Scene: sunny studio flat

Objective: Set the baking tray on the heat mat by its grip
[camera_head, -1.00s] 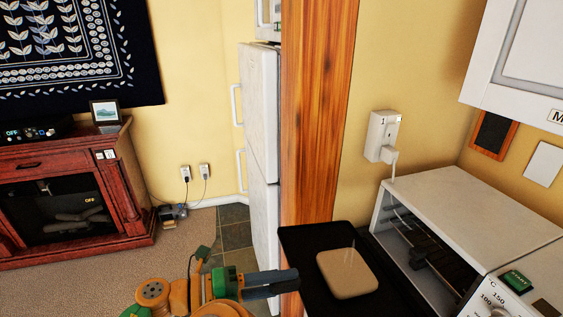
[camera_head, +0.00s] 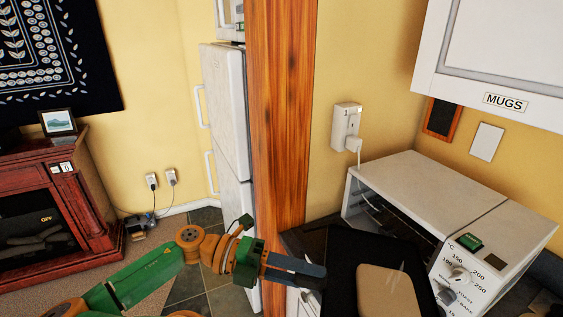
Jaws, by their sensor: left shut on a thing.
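The baking tray (camera_head: 347,250) is black, with a pale beige slab (camera_head: 392,292) lying on it; thin light wisps show above the slab. The tray is at the bottom, right of centre, in front of the oven's opening, and its near part is cut off by the frame edge. My left gripper (camera_head: 318,275) comes in from the left and is shut at the tray's left edge; the grip itself is hidden by the fingers. I cannot tell how high the tray is above the counter. I do not see a heat mat. My right gripper is not in view.
A white countertop oven (camera_head: 430,190) stands open behind the tray, its dial panel on the right. A dark counter (camera_head: 305,240) shows left of the tray. A wooden post (camera_head: 280,120) rises behind my left gripper. A white cupboard (camera_head: 490,50) labelled MUGS hangs at upper right.

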